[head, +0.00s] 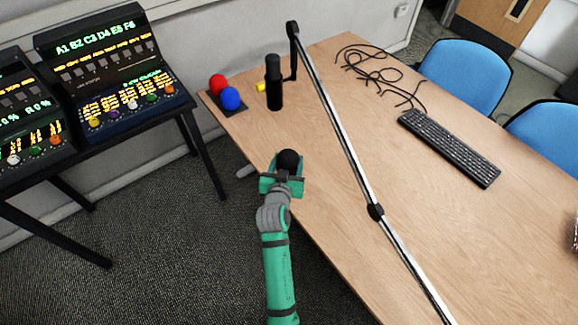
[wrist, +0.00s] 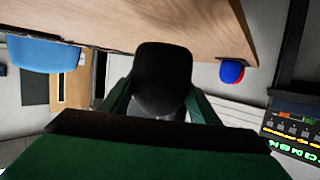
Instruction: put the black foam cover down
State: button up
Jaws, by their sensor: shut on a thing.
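The black foam cover (head: 288,161) is a rounded black piece held at the end of my gripper (head: 284,176). In the wrist view the black foam cover (wrist: 163,78) fills the middle, between the two green fingers of my gripper (wrist: 160,105). My gripper is shut on it. In the head view it is held by the table's left edge; its height over the table is hard to tell. A red foam cover (head: 217,83) and a blue foam cover (head: 231,98) sit on a small dark base at the table's far left corner.
A yellow piece (head: 261,87) lies beside the microphone. A black cable (head: 378,70) and a keyboard (head: 448,147) lie to the right. Mixer consoles (head: 110,70) stand at left.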

jog(key=shift+w+d+f, duration=0.15)
jog(key=shift+w+f, duration=0.75)
jog(key=shift+f, duration=1.65)
jog(key=shift+f, duration=0.15)
jog(key=o, duration=1)
